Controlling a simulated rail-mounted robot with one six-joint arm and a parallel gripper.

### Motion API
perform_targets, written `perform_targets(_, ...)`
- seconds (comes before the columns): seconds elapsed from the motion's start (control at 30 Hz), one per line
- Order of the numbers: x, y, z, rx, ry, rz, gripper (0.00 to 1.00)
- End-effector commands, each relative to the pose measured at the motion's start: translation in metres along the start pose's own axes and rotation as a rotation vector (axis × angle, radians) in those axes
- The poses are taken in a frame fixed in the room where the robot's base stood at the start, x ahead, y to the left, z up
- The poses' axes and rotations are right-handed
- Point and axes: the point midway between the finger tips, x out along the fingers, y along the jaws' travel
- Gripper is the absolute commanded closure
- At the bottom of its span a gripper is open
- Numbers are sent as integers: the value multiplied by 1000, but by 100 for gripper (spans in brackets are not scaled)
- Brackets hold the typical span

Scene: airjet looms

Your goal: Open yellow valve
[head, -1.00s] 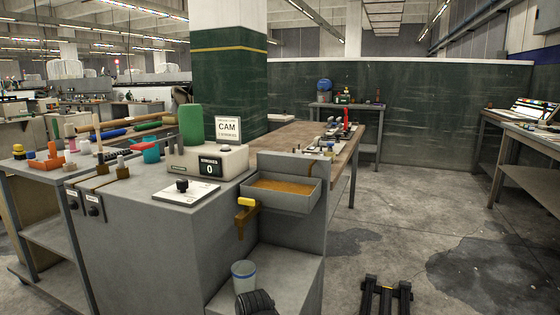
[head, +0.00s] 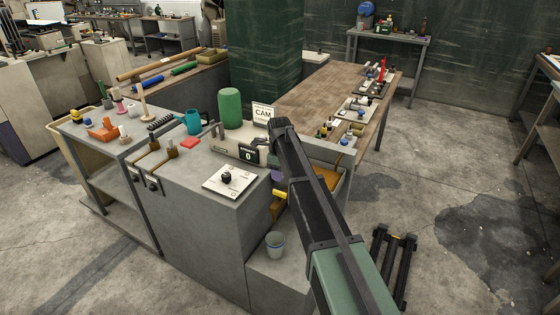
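My arm rises from the bottom of the head view and ends near the counter box, above the valve. My gripper's fingers are not visible; they seem hidden behind the arm. I cannot tell whether anything touches the valve.
A tray of amber content (head: 328,178) is partly hidden behind my arm. A grey cup (head: 275,243) stands on the low shelf below the valve. A black twin-bar object (head: 393,262) lies on the floor to the right. A white panel with a black knob (head: 227,181) lies on the cabinet top.

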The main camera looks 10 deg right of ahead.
Motion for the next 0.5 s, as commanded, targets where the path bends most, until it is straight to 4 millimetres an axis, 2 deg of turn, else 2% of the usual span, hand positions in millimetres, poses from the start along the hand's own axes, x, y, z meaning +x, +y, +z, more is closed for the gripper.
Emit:
perform_targets(0.17, 8, 1, -1, -1, 0, 0, 63)
perform_targets(0.5, 48, 1, -1, -3, 0, 0, 63)
